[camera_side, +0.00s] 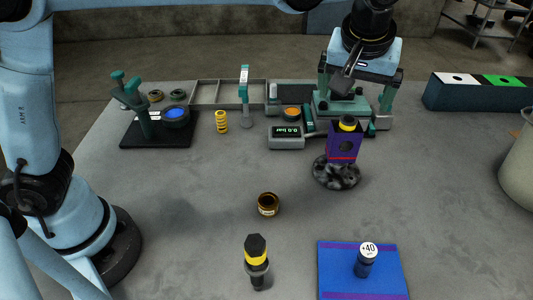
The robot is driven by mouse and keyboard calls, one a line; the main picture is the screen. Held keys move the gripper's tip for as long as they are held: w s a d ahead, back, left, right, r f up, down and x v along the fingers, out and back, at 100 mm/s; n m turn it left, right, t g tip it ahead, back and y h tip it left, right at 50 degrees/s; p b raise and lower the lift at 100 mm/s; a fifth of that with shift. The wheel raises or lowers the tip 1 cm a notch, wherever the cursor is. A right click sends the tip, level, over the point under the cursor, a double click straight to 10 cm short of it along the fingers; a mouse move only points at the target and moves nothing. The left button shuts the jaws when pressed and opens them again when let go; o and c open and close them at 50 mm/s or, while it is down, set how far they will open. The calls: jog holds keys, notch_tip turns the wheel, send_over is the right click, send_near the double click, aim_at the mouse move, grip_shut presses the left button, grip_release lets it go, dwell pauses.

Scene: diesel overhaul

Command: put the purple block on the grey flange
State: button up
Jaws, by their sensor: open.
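The purple block (344,142) stands upright on the grey flange (337,178), a mottled dark grey disc right of the table's middle. The block has a dark round hole in its front and a red stripe low down. A black and yellow cylindrical piece (348,123) shows at its top. My gripper (356,100) is at the upper right, above and behind the block in the picture. Its fingers are spread and apart from the block. A teal fixture behind partly merges with the fingers, so the fingertips are hard to make out.
A grey gauge (286,140) sits left of the block. A small brown jar (268,204), a black and yellow injector-like part (257,262) and a blue mat (340,270) with a +40 piece (366,260) lie in front. Stands and trays line the back. The table's left middle is clear.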

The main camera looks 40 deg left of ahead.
jog(key=s+a+m+h, duration=0.1)
jog(key=s+a, duration=0.3)
jog(key=a, duration=0.2)
jog(key=s+a+m, duration=0.1)
jog(key=s+a, duration=0.2)
jog(key=a, duration=0.4)
jog(key=s+a+f+m+t, duration=0.2)
jog(key=s+a+f+t, duration=0.1)
jog(key=s+a+f, duration=0.4)
jog(key=shift+s+a+m+h, duration=0.35)
jog(key=shift+s+a, duration=0.25)
jog(key=shift+s, duration=0.35)
